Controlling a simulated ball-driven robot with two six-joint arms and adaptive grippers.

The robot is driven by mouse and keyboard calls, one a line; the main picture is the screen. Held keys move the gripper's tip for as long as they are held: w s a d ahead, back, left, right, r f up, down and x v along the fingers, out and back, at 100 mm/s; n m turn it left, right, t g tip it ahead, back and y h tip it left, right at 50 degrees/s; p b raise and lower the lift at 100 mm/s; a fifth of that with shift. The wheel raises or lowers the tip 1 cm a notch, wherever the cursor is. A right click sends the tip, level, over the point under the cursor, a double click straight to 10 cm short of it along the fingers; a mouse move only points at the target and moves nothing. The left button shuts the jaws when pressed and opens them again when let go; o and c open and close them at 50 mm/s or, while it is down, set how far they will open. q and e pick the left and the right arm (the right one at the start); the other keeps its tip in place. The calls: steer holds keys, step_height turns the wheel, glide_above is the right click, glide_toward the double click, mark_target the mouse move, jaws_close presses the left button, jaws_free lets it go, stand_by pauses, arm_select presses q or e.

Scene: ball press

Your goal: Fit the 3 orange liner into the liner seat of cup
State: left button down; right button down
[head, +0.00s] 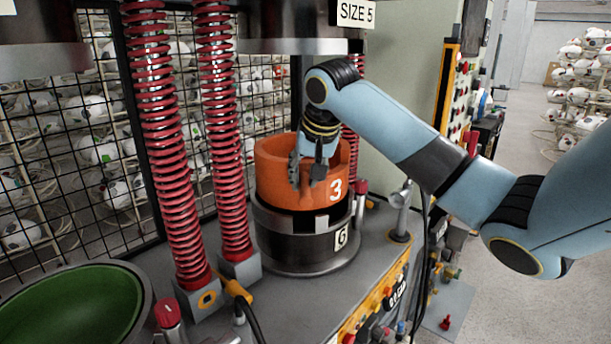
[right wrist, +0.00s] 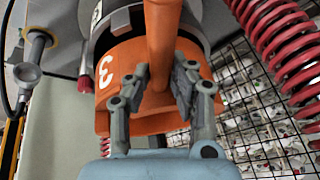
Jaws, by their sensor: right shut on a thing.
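The orange liner (head: 275,190), marked 3, is at the dark metal cup (head: 285,247), which carries a 6-like label. The liner stands above the cup's rim; I cannot tell whether it is fully down in its seat. The cup (right wrist: 120,22) shows partly behind the liner there. The liner's underside and most of the seat are hidden. My left gripper is not in view.
Red coil springs (head: 170,150) rise left of the cup, before a black mesh fence (head: 115,215). A press head (head: 295,30) hangs above, near the SIZE 5 sign (head: 356,13). A green-lined bowl (head: 70,312) sits at lower left. A grey post (head: 401,212) stands right of the cup.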

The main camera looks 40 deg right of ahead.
steer(key=shift+f, duration=0.1)
stand_by(0.6)
steer(key=shift+f, duration=1.55)
steer(key=shift+f, duration=3.3)
